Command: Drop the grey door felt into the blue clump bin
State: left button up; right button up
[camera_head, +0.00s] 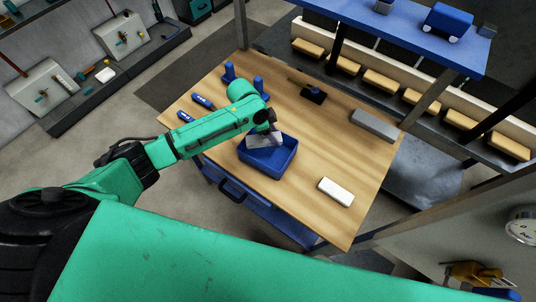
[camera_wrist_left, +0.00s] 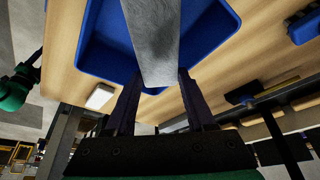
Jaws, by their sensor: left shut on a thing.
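My left gripper (camera_head: 268,130) is shut on the grey door felt (camera_head: 260,141), a grey block. The felt is over the blue clump bin (camera_head: 280,166), an open tray on the wooden table. In the left wrist view, the felt (camera_wrist_left: 152,40) sticks out from between the fingers (camera_wrist_left: 158,84), with the blue bin (camera_wrist_left: 105,45) behind it. I cannot tell from these views whether the felt touches the bin's floor. My right gripper is not in view.
A white block (camera_head: 336,191) lies right of the bin on the table (camera_head: 320,150). A grey block (camera_head: 373,126) lies near the far right edge. A dark brush-like tool (camera_head: 313,95) and blue-handled items (camera_head: 203,101) lie behind and left. A blue shelf (camera_head: 400,35) stands beyond.

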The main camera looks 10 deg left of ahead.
pick_arm(q)
jog(key=shift+f, duration=0.2)
jog(key=o, duration=1.4)
jog(key=shift+r, duration=0.1)
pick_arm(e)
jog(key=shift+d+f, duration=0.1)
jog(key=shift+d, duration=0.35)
pick_arm(q)
jog(key=b+v, duration=0.2)
jog(key=v, duration=1.2)
jog(key=shift+a+r, duration=0.15)
jog(key=shift+r, duration=0.05)
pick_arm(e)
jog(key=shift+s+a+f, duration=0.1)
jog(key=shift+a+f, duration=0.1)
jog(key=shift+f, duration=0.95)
